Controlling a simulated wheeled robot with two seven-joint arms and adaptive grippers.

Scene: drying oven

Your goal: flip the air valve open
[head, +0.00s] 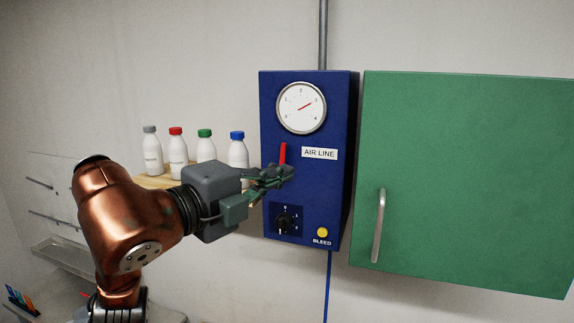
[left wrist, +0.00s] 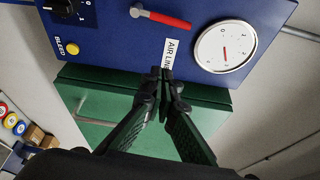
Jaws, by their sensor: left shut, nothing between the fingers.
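The air valve's red lever (head: 283,153) stands upright on the front of the blue panel box (head: 345,165), left of the AIR LINE label (head: 320,154). Its lower end is hidden behind my left gripper (head: 289,172) in the head view. In the left wrist view the lever (left wrist: 165,18) shows whole, running sideways from its grey pivot. My left gripper (left wrist: 165,73) is shut and empty, its tips in front of the panel near the label. The lever lies apart from the fingertips in that view. My right gripper is not in view.
A round gauge (head: 301,108) sits above the lever; a black knob (head: 286,220) and yellow BLEED button (head: 322,232) sit below. A green cabinet (head: 465,180) with a handle (head: 378,226) adjoins on the right. Several capped bottles (head: 178,158) stand on a shelf behind my left arm.

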